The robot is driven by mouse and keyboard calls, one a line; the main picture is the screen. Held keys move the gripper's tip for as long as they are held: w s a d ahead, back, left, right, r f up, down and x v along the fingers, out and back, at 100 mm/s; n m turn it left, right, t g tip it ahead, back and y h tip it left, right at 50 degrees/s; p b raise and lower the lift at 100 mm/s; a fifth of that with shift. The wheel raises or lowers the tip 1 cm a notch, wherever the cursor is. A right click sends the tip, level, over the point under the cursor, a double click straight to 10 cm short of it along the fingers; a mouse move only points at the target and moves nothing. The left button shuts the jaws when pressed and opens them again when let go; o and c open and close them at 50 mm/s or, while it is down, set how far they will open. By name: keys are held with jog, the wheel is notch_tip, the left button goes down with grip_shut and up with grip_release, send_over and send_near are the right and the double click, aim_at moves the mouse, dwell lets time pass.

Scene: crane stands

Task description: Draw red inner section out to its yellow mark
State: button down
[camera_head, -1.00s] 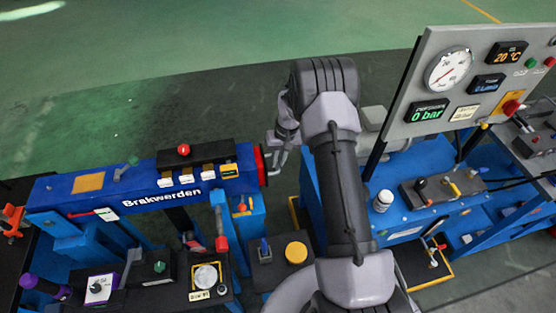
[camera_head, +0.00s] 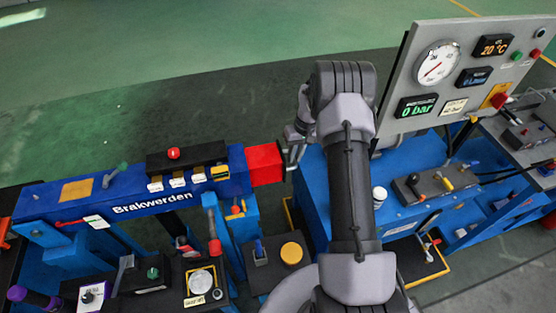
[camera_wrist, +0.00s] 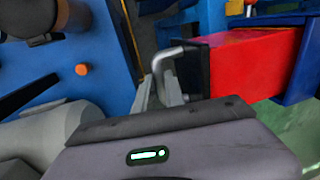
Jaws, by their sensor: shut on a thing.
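The red inner section (camera_head: 264,163) sticks a short way out of the right end of the blue outer boom (camera_head: 130,195) marked "Brakwerden". It has a black end plate with a metal handle, which shows in the wrist view (camera_wrist: 168,62). My gripper (camera_head: 293,153) is shut on that handle. In the wrist view the red section (camera_wrist: 255,65) runs from the black plate back into the blue boom (camera_wrist: 297,75). No yellow mark shows on the bared red part.
A blue bench (camera_head: 390,170) with a grey gauge panel (camera_head: 462,70) stands to the right of my arm. A box with a yellow button (camera_head: 291,253) lies below the boom end. Open floor lies behind the boom.

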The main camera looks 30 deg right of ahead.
jog(key=shift+s+d, duration=0.1)
jog(key=shift+d, duration=0.6)
jog(key=c, duration=1.4)
grip_release()
notch_tip(320, 180, up, 17)
jog(key=d+p, duration=0.3)
jog(key=shift+s+p, duration=0.3)
jog(key=shift+p, duration=0.1)
jog(key=shift+r, duration=0.1)
